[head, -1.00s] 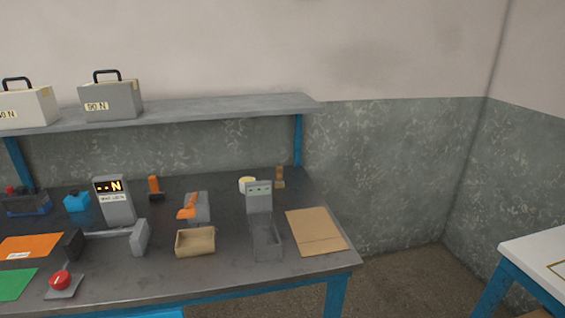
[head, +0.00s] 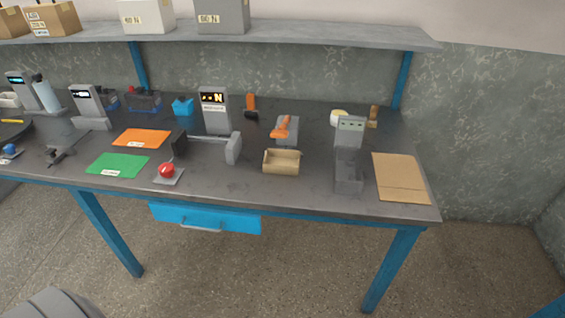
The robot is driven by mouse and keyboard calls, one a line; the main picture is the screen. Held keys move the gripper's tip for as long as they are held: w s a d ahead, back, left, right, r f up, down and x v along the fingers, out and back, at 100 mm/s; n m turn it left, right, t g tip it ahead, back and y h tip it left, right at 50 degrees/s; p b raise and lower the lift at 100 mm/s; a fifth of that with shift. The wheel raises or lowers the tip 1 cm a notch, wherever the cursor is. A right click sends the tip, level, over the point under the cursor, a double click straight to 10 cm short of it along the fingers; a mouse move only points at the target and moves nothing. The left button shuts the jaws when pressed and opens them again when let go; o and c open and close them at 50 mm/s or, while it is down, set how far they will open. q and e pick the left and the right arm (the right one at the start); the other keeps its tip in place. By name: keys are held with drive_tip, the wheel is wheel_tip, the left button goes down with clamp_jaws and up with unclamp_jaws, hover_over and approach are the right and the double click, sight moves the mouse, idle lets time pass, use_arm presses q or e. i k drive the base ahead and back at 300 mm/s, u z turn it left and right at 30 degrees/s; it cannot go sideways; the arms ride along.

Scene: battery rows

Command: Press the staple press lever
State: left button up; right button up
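A small grey press-like device (head: 288,139) with an orange lever (head: 282,126) stands on the dark workbench (head: 240,190), right of the middle. It looks like the staple press, though no label on it can be read. The lever slants, its lower end toward the front left. An open tan box (head: 281,162) sits just in front of the device. Neither of my grippers is in view.
A grey upright device (head: 348,173) and a flat cardboard sheet (head: 401,178) are to the right. A force-display unit (head: 215,110) and red button (head: 167,170) are to the left.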

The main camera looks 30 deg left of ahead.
sight(281, 132)
drive_tip(key=u, duration=0.45)
drive_tip(key=k, duration=0.6)
drive_tip(key=u, duration=1.1)
drive_tip(key=i, duration=0.75)
drive_tip(key=z, duration=0.65)
drive_tip(key=i, duration=0.6)
drive_tip(key=z, duration=0.7)
